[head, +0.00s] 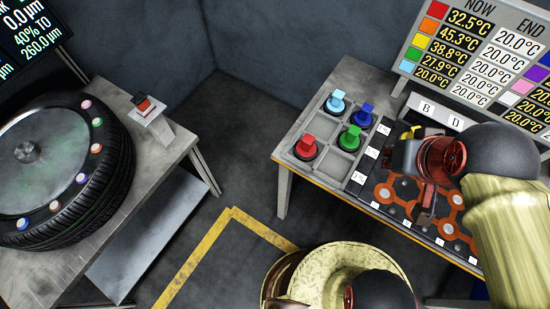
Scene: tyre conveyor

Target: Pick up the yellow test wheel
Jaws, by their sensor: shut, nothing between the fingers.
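A small yellow piece, which looks like the yellow test wheel (408,132), shows at the upper left of my gripper, on the table by the black panel. Most of it is hidden behind my gripper. My gripper (417,180) hangs over the black panel with orange-ringed round places (383,193). It is shut and empty. Its fingertips are partly hidden by its own body, and I cannot tell whether it touches the yellow wheel.
A grey tray (322,158) holds cyan (337,104), green (350,138), blue (362,115) and red (306,148) test wheels. Signs B and D (440,115) and a temperature board (480,60) stand behind. A large tyre (110,160) lies on the left table. Floor between the tables is clear.

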